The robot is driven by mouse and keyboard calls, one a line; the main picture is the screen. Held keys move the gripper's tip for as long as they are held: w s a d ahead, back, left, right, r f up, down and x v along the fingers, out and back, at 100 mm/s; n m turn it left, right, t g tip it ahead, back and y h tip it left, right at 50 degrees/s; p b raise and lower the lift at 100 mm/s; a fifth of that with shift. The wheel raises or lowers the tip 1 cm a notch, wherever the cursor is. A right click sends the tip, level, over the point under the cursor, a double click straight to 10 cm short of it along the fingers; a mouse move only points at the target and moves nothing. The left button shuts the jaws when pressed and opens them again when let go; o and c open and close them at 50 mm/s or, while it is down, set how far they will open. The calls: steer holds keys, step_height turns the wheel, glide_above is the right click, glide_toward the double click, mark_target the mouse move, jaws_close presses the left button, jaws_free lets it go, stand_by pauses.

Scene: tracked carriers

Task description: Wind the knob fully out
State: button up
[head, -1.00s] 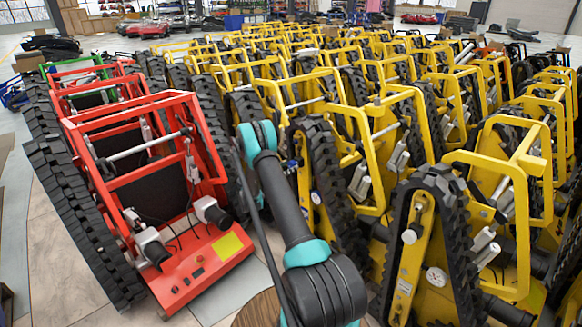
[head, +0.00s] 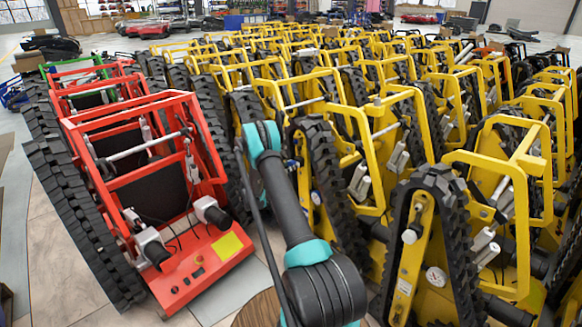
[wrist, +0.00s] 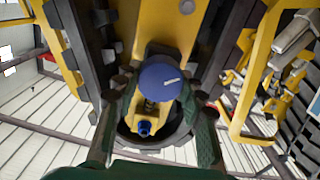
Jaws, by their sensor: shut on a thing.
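In the wrist view the knob (wrist: 157,78) is a round blue disc with a short white mark on its face, pointing to the right. It sits in front of a yellow carrier's plate (wrist: 160,25). My gripper (wrist: 161,84) has one dark green finger on each side of the knob and is shut on it. Part of the knob's rim is hidden by the fingertips. A smaller blue fitting (wrist: 145,127) on a yellow part shows below the knob, between the fingers. In the head view neither the knob nor my gripper can be made out.
In the head view, yellow tracked carriers (head: 412,250) stand packed close on the right, with black tracks. A red carrier (head: 190,270) stands at the left. Bare floor (head: 60,270) shows at the lower left. In the wrist view, a yellow frame (wrist: 258,70) rises at the right.

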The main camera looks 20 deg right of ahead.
steer(key=shift+n, duration=0.3)
steer(key=n, duration=0.6)
steer(key=shift+w+a, duration=0.1)
steer(key=n, duration=0.6)
steer(key=shift+f+n, duration=0.15)
steer(key=shift+n, duration=0.15)
steer(key=n, duration=0.7)
steer(key=shift+f, duration=0.1)
steer(key=n, duration=0.6)
steer(key=shift+n, duration=0.3)
steer(key=o, duration=1.2)
steer(key=shift+c, duration=0.2)
